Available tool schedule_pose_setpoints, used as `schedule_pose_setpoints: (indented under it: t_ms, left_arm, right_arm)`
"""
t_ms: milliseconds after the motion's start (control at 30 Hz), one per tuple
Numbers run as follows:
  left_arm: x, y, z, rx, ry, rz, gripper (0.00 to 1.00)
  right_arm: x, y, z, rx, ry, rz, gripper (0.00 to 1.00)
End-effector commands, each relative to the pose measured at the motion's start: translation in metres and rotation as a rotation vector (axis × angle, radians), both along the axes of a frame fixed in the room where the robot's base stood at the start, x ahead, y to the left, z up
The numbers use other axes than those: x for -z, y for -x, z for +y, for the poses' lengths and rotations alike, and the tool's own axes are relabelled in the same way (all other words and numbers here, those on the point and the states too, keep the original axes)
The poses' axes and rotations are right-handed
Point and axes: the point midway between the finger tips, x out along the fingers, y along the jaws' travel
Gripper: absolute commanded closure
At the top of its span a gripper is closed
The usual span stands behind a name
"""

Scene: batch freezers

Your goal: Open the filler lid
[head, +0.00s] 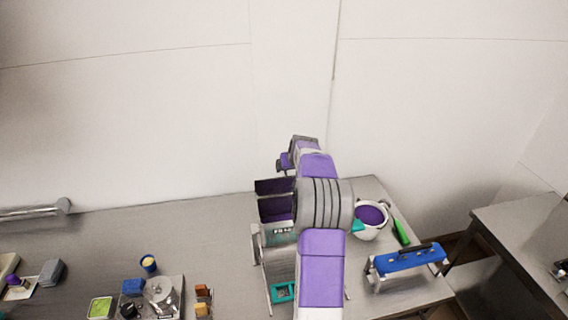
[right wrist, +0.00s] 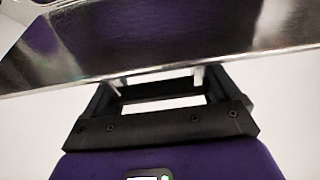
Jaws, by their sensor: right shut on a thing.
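The filler (head: 279,235) is a steel machine on the table in the middle of the head view, partly hidden by my right arm. Its lid (head: 274,187) stands raised at the back of the open hopper (head: 276,208), which looks dark purple inside. In the right wrist view the lid shows as a shiny metal panel (right wrist: 190,38) with its edge across the gripper. My right gripper (right wrist: 158,80) is shut on the lid at that edge. In the head view its fingertips are hidden behind my wrist. My left gripper is not in view.
A white pot (head: 369,232) with purple contents, a green bottle (head: 401,232) and a blue-topped stand (head: 408,258) are right of the filler. A tray (head: 172,283) with small items, a yellow-filled cup (head: 148,263) and blocks lie left. The wall is close behind.

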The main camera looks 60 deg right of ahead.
Motion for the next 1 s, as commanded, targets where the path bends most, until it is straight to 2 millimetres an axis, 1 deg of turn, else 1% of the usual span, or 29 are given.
schedule_pose_setpoints:
  t_ms: [33, 333, 1000]
  left_arm:
    - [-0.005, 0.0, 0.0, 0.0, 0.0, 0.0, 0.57]
    - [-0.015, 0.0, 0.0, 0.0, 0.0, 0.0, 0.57]
    - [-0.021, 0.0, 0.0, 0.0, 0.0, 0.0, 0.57]
  right_arm:
    - [0.006, 0.002, -0.001, 0.003, -0.024, 0.024, 0.65]
    - [0.011, 0.001, -0.007, 0.008, -0.078, 0.076, 0.65]
    - [0.014, 0.001, -0.011, 0.012, -0.113, 0.109, 0.65]
